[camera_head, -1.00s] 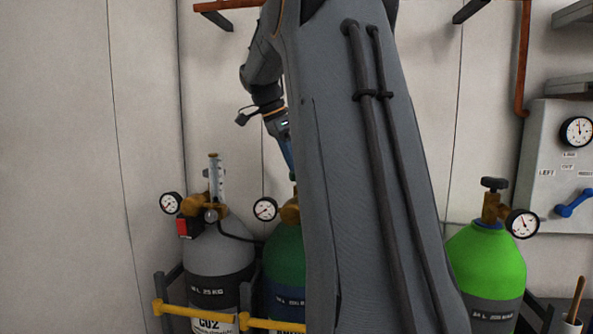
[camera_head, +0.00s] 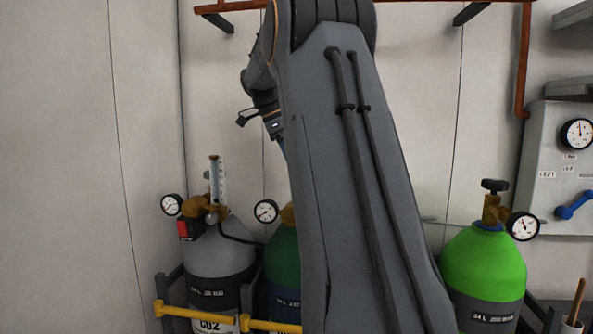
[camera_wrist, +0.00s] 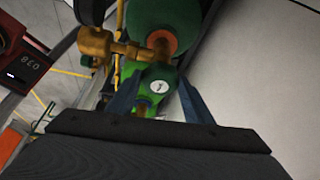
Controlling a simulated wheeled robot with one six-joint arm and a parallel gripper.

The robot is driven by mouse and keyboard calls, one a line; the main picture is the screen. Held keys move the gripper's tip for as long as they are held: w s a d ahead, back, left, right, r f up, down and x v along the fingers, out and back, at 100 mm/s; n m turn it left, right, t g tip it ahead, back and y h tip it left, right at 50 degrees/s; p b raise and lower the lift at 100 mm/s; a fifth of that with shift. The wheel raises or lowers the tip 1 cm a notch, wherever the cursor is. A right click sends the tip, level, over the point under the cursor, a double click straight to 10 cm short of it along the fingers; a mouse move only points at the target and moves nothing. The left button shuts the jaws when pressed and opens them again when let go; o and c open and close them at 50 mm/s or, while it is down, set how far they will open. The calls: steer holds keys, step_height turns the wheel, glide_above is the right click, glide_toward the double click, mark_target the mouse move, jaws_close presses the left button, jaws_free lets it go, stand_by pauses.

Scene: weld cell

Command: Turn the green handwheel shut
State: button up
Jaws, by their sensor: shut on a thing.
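The green handwheel (camera_wrist: 178,76) shows in the wrist view, with a round white label at its centre. My gripper (camera_wrist: 157,92) has its two blue fingers on either side of the wheel and is shut on it. The wheel sits at a brass valve (camera_wrist: 128,52) over a dark green cylinder (camera_wrist: 165,18). In the head view the same cylinder (camera_head: 282,252) is partly behind my arm. My gripper (camera_head: 283,149) shows there only as a sliver of blue, and the handwheel is hidden.
A grey CO2 cylinder (camera_head: 218,251) with a gauge stands at the left, and a bright green cylinder (camera_head: 485,262) at the right. A yellow bar (camera_head: 195,312) crosses in front of the left cylinders. A grey panel (camera_head: 555,150) with a gauge and blue lever hangs far right.

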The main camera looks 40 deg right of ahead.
steer(key=o, duration=1)
steer(key=shift+o, duration=0.2)
steer(key=shift+r, duration=0.1)
steer(key=b+v, duration=0.1)
steer(key=v, duration=0.6)
steer(key=shift+r, duration=0.3)
steer(key=shift+w+a, duration=0.1)
steer(key=shift+a, duration=0.05)
